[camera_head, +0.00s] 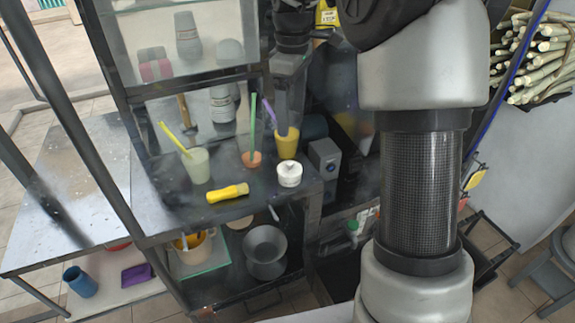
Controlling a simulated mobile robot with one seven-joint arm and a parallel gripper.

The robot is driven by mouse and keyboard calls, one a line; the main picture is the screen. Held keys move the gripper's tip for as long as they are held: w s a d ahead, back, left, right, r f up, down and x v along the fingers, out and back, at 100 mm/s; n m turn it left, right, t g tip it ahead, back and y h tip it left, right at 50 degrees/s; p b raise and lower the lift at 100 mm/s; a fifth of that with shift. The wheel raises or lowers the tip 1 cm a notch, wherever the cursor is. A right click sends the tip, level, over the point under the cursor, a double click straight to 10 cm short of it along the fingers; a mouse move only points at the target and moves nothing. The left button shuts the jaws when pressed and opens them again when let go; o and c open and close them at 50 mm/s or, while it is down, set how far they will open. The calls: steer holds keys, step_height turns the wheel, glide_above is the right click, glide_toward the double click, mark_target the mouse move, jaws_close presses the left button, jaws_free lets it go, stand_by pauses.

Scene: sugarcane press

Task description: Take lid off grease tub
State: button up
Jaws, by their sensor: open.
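A small white round tub (290,174) stands on the dark metal counter, near its right front edge. Its white top looks closed, with a small dark mark on it; where lid and tub meet is too small to make out. It stands upright, apart from the cups around it. My arm rises through the right half of the view and leaves at the top.
A yellow cup (287,143), an orange cup (252,159) and a pale cup (199,166), with straws, stand near the tub. A yellow-handled object (228,193) lies to its left. A grey box (324,158) stands to its right. Sugarcane (545,60) fills a rack at right.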

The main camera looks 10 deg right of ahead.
glide_above(290, 162)
step_height(290, 162, down, 9)
steer(key=shift+w+d+f, duration=0.15)
steer(key=shift+f, duration=0.05)
steer(key=shift+s+a+f+b, duration=0.1)
steer(key=shift+f+b, duration=0.1)
steer(key=shift+f, duration=1.15)
steer(key=shift+s+a+f+b, duration=0.1)
steer(key=shift+f+b, duration=0.05)
steer(key=shift+f, duration=1.2)
steer(key=c, duration=1.1)
steer(key=shift+c, duration=0.2)
